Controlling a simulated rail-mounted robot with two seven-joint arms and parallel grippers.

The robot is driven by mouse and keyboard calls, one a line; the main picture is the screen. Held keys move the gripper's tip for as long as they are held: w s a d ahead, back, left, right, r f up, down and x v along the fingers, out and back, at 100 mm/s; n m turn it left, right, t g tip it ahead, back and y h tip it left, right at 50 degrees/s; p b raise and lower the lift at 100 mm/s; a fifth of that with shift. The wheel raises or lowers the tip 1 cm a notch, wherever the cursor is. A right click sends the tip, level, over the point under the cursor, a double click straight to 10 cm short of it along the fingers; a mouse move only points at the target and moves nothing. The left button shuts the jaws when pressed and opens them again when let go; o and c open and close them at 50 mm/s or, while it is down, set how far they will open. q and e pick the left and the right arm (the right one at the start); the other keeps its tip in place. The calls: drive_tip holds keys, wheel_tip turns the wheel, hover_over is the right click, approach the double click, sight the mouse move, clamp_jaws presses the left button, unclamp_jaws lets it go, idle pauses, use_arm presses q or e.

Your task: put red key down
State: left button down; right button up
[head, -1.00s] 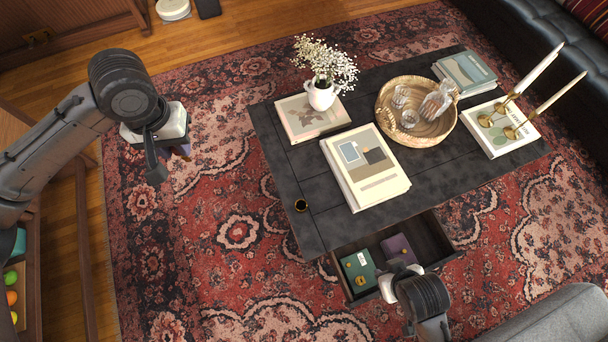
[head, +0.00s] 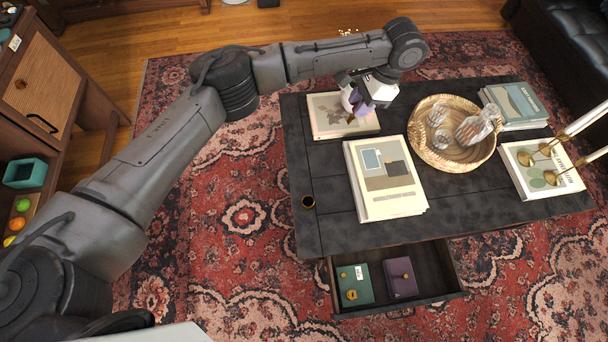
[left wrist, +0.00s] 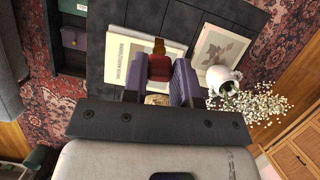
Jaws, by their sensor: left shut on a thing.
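My left gripper (head: 358,102) is over the back left part of the dark coffee table (head: 325,180), near a botanical-cover book (head: 325,117). In the left wrist view its purple fingers (left wrist: 160,82) are shut on the red key (left wrist: 160,67), a small red piece with a brownish end. The key hangs above the table, with the large cream book (left wrist: 118,62) and the botanical-cover book (left wrist: 215,52) below. My right gripper is not in view.
The white flower vase (left wrist: 222,80) is close beside the left gripper. A woven tray (head: 425,155) with glass pieces and brass candlesticks (head: 560,145) stand to the right. The open drawer (head: 430,275) holds a green box (head: 355,284) and a purple box (head: 400,277). The table's front left is mostly clear.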

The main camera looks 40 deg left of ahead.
use_arm(q)
drive_tip(key=w+f+m+y+b, duration=0.2)
drive_tip(key=w+f+m+y, duration=0.1)
drive_tip(key=w+f+m, duration=0.15)
drive_tip(key=m+t+h+b, duration=1.6)
drive_tip(key=m+h+b, duration=0.2)
drive_tip(key=m, duration=1.5)
hover_over(295, 173)
drive_tip(key=d, duration=0.1)
wheel_tip(295, 173, down, 37)
drive_tip(key=shift+d+f, duration=0.1)
drive_tip(key=shift+s+a+f, duration=0.1)
drive_tip(key=shift+a+f, duration=0.1)
drive_tip(key=shift+a, duration=0.35)
wheel_tip(295, 173, down, 4)
drive_tip(key=b, duration=0.2)
drive_tip(key=shift+r+b, duration=0.2)
drive_tip(key=shift+b, duration=0.15)
drive_tip(key=shift+f, duration=0.2)
